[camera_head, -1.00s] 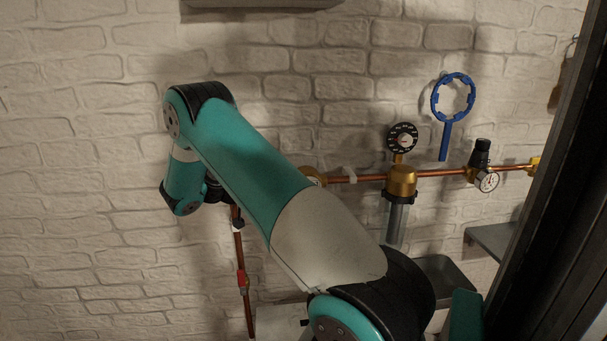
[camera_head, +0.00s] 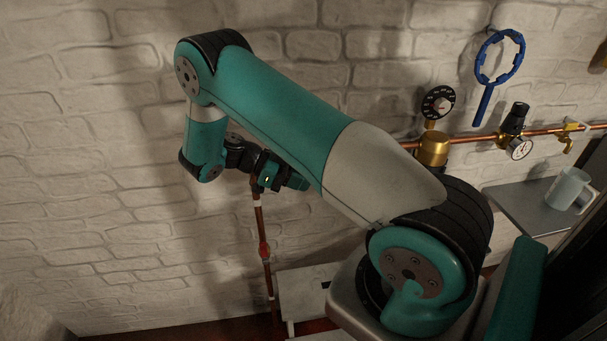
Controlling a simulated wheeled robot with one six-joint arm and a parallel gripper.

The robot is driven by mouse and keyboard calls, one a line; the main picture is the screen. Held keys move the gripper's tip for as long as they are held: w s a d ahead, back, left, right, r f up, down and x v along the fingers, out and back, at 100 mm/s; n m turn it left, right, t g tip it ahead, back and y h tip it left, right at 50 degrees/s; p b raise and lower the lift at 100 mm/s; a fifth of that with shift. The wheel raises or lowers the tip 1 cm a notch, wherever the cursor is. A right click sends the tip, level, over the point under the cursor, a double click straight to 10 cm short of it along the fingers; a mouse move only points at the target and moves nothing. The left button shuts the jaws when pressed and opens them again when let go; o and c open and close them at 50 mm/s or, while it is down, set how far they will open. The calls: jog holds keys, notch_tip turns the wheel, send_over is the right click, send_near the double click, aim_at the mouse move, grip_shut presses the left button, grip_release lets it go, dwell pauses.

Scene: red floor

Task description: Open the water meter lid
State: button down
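My gripper (camera_head: 282,177) shows in the head view below my forearm, beside the upper end of a vertical copper pipe (camera_head: 259,220). Its fingers are not clear, and I see nothing held in it. To the right, a black dial gauge (camera_head: 438,103) stands above a brass fitting (camera_head: 432,150) on the horizontal copper pipe (camera_head: 468,139), well apart from my gripper.
A blue ring wrench (camera_head: 500,58) hangs on the brick wall. A black-topped regulator (camera_head: 514,119) with a white gauge (camera_head: 520,147) sits on the pipe. A mug (camera_head: 568,188) stands on a grey shelf (camera_head: 520,212). The left wall is bare.

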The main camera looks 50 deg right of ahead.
jog(key=shift+d, duration=0.1)
jog(key=c, duration=0.9)
grip_release()
jog(key=shift+c, duration=0.2)
notch_tip(320, 180, up, 20)
jog(key=p, duration=1.5)
